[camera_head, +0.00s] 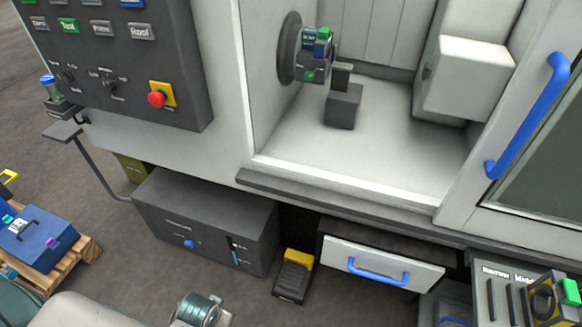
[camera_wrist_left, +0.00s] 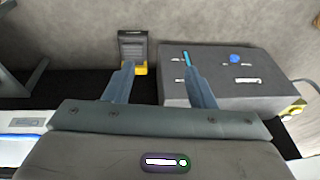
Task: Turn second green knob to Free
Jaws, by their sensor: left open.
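A dark round chuck (camera_head: 289,48) is on the left wall inside the machine's open bay. A small green knob-like part (camera_head: 308,76) sits low on its front. A blue and green part (camera_head: 322,36) sits higher on it. Their labels and settings are too small to read. Bright green parts (camera_head: 571,291) also show on a yellow and black item at the lower right. My left gripper (camera_wrist_left: 158,82) is open and empty in the left wrist view, its fingers pointing toward the floor-level cabinet and pedal. My right gripper is not in view.
A control panel (camera_head: 125,65) with a red stop button hangs at the left. A grey cabinet (camera_head: 205,222), a yellow and black pedal (camera_head: 294,275) and a blue-handled drawer (camera_head: 380,265) are below the bay. A door with a blue handle (camera_head: 527,115) is at right.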

